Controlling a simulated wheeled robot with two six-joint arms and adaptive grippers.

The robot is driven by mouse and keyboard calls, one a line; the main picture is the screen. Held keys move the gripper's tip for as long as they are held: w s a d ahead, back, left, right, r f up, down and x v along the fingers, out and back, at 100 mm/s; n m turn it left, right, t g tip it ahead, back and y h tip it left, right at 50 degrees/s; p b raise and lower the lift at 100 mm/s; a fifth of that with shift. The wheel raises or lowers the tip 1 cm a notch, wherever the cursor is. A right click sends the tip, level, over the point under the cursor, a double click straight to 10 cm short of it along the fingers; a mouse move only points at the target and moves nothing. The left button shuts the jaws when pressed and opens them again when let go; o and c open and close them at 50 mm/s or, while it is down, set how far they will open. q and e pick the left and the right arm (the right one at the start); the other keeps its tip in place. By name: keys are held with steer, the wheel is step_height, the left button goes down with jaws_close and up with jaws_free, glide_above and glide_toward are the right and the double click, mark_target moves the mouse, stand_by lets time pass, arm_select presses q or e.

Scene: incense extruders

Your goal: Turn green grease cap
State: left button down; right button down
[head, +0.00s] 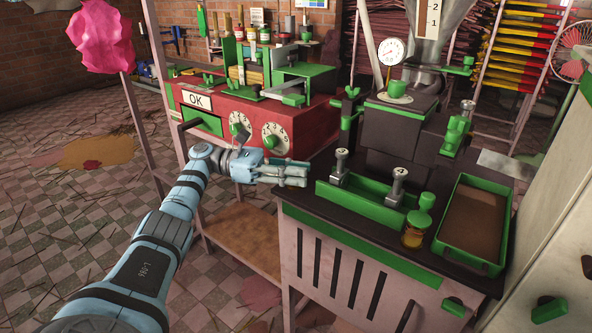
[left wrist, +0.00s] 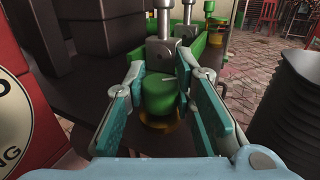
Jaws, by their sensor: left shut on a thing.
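The green grease cap (left wrist: 158,95) is a short green cylinder above an amber base (left wrist: 160,122). In the left wrist view it stands between the two fingers of my left gripper (left wrist: 160,88), which is shut on it. In the head view my left gripper (head: 296,174) is at the left end of the dark worktop, just left of the green tray with plungers. There the fingers mostly hide the cap. My right gripper is in neither view.
A green tray (head: 366,208) with silver-topped plungers is close right of my gripper. An amber jar with a green lid (head: 413,238) and a brown-filled tray (head: 470,222) are farther right. A red dial machine (head: 257,117) stands behind; the dark extruder block (head: 392,140) is behind the tray.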

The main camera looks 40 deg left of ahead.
arm_select(q)
steer(key=c, duration=1.3)
jaws_free()
step_height(320, 180, up, 10)
